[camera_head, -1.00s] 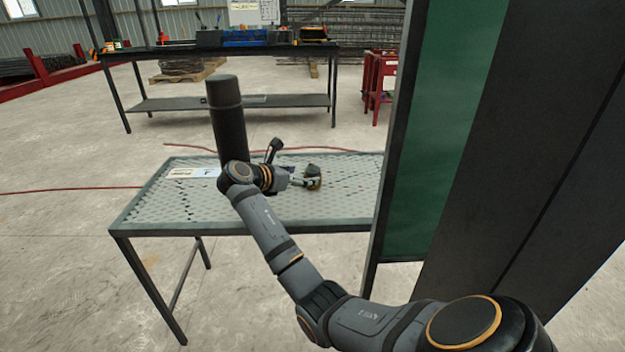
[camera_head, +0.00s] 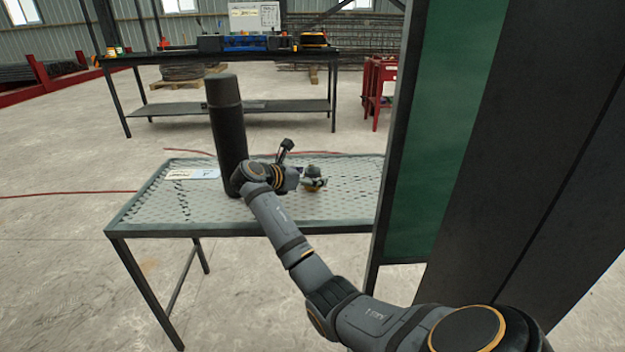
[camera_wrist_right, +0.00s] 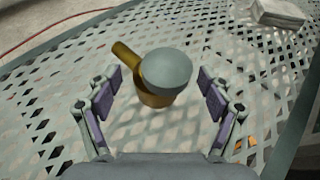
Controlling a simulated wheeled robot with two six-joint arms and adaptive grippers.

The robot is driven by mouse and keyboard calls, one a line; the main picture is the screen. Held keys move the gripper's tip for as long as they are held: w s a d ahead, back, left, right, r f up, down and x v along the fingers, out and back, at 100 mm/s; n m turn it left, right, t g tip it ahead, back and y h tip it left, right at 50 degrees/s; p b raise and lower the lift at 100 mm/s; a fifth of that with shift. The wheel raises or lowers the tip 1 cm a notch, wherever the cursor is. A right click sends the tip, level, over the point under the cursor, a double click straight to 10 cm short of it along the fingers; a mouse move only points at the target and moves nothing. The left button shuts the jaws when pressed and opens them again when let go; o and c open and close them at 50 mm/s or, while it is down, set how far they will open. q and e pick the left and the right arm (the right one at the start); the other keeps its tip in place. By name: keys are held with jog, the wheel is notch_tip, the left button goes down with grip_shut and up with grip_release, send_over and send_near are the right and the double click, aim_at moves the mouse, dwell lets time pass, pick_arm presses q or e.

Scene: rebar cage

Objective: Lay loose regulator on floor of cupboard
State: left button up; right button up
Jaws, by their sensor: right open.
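The regulator (camera_wrist_right: 166,72), a brass body with a round grey cap and a brass stub to the upper left, sits on the mesh table. It also shows small in the head view (camera_head: 314,179). My right gripper (camera_wrist_right: 158,84) is open, with the regulator between and slightly beyond its two fingers. No finger clearly touches it. In the head view the gripper is small, at the regulator's left side. A tall dark frame with a green panel (camera_head: 455,110) at the right is probably the cupboard; its floor is not visible. My left gripper is out of view.
The mesh table (camera_head: 190,212) carries a tall dark cylinder (camera_head: 226,115) left of my right wrist, and a labelled card (camera_head: 192,174). A pale block (camera_wrist_right: 278,14) lies on the mesh in the wrist view. A workbench (camera_head: 170,52) stands behind. The table's front left is clear.

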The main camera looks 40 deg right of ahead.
jog(key=shift+c, duration=0.2)
grip_shut()
jog(key=shift+r, duration=0.15)
dwell(0.4)
